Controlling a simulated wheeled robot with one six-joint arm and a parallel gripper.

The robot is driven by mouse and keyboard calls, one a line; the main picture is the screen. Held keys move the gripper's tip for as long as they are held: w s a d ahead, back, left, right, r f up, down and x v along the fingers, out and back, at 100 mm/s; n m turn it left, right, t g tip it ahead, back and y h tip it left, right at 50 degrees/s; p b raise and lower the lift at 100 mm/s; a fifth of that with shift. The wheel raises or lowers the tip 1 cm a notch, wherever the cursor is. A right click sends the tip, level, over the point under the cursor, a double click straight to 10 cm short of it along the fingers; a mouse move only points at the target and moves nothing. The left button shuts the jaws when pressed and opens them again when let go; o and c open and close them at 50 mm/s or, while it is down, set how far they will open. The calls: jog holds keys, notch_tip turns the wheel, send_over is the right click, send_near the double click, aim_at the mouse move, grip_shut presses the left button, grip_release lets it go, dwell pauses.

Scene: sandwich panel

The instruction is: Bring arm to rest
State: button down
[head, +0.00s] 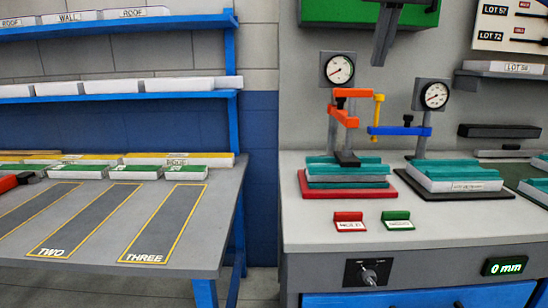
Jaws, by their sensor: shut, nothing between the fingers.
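My gripper (383,58) hangs down from the top edge of the head view, in front of the grey wall and a green box. Its fingers are shut together with nothing between them. It is apart from the bench and the stacks below. The rest of my arm is mostly out of the picture.
A grey workbench (310,236) at right holds two teal-topped panel stacks, one on a red base (390,190), one on a black base (478,196), with dial gauges and clamp arms above. A grey table (196,228) with marked lanes and a blue rack stand at left.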

jog(key=s+d+f, duration=0.2)
jog(key=s+f, duration=0.5)
jog(key=f, duration=0.9)
jog(key=s+d+f, duration=0.2)
jog(key=s+f, duration=0.6)
jog(key=f, duration=0.8)
jog(key=s+d+f, duration=0.3)
jog(key=s+f, duration=0.4)
jog(key=f, duration=1)
jog(key=shift+s, duration=0.3)
jog(key=c, duration=2.5)
grip_release()
